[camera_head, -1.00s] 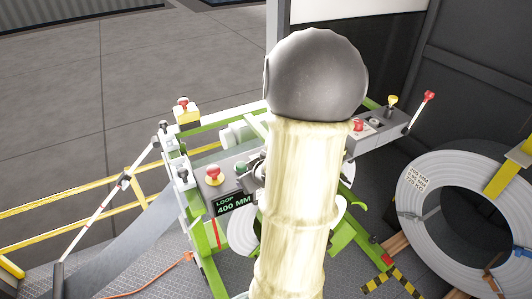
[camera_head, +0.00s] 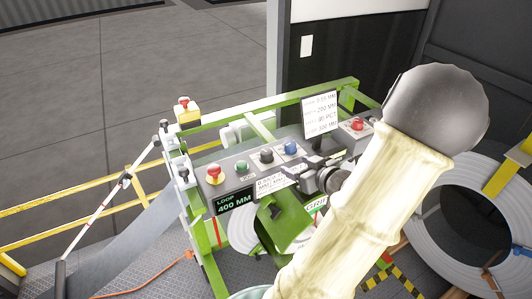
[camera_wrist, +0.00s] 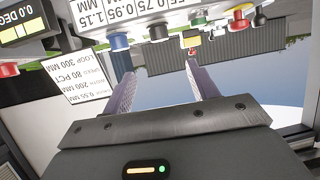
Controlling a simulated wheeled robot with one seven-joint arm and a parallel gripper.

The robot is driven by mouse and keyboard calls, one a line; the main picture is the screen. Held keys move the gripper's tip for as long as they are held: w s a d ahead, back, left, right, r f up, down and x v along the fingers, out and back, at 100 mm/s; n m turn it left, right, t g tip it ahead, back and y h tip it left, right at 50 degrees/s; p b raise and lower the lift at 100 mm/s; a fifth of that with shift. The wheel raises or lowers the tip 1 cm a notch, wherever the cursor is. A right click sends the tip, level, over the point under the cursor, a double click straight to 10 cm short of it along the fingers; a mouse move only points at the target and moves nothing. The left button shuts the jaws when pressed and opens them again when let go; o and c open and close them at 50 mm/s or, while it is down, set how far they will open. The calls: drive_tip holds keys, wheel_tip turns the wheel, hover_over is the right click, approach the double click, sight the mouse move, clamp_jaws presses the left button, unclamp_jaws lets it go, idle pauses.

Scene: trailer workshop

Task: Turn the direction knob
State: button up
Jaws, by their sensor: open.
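The sloped grey control panel (camera_head: 230,184) carries a row of controls. A black knob (camera_head: 266,156) sits between a green button (camera_head: 242,166) and a blue one (camera_head: 291,148). In the wrist view, upside down, this black knob (camera_wrist: 158,32) shows beyond the gap between my fingers. No direction label is readable, so I cannot tell which is the direction knob. My gripper (camera_head: 298,169) is in front of the panel; in the wrist view my gripper (camera_wrist: 160,72) is open and empty, apparently touching nothing.
A red-and-yellow stop button (camera_head: 215,173) is at the panel's left end, another red button (camera_head: 358,124) at the right. A green frame (camera_head: 300,92) surrounds the machine. A large coil (camera_head: 420,215) stands right.

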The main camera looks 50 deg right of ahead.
sight(268, 153)
drive_tip(key=p+x, duration=0.1)
drive_tip(key=x, duration=1.6)
drive_tip(key=shift+w+f+p, duration=0.1)
drive_tip(key=shift+w+p, duration=0.1)
drive_tip(key=shift+p, duration=0.15)
drive_tip(key=c, duration=1)
